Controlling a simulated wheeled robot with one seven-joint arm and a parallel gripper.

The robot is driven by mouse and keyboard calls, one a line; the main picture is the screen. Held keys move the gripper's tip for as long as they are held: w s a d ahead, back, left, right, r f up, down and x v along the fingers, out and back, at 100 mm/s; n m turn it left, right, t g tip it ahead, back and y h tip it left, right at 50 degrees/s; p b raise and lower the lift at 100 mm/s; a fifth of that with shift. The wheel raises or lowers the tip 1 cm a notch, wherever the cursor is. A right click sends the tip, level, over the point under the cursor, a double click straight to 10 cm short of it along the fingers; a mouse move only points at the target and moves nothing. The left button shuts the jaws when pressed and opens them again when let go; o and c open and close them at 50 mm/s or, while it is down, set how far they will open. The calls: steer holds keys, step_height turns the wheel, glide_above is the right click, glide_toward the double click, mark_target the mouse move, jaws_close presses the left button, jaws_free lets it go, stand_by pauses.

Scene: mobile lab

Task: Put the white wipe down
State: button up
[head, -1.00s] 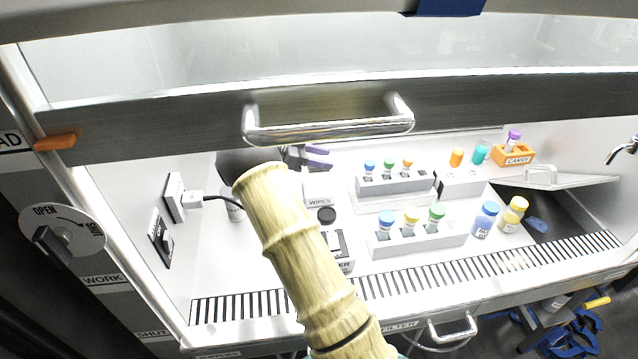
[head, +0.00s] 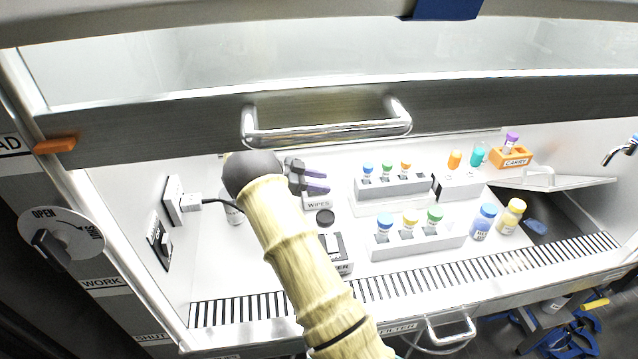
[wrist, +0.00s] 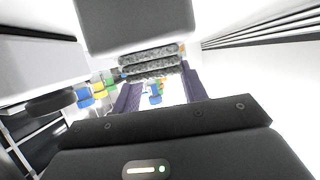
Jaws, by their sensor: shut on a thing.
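My gripper (head: 318,181), with dark purple fingers, is inside the hood at the back left, in front of or over the white box labelled WIPES (head: 318,205). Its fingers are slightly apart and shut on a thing. In the head view the white wipe does not stand out against the white hood. In the wrist view a grey, speckled, layered thing (wrist: 150,66) shows at the fingertips, between the purple fingers; it looks like the folded wipe in shade, though I cannot be sure.
Racks with capped tubes (head: 392,188) (head: 418,242) stand right of the arm. A blue-capped bottle (head: 484,222) and a yellow bottle (head: 512,215) stand further right. A device with a black knob (head: 325,217) is close below the gripper. The sash handle (head: 325,132) hangs above.

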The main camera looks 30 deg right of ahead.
steer(key=o, duration=1)
steer(key=shift+f, duration=0.3)
steer(key=shift+r+p, duration=0.1)
steer(key=shift+p, duration=0.2)
steer(key=shift+a, duration=0.1)
steer(key=v, duration=0.4)
steer(key=b+v, duration=0.1)
steer(key=v, duration=0.2)
steer(key=shift+s+a+r, duration=0.15)
steer(key=shift+s+r, duration=0.05)
steer(key=shift+s, duration=0.15)
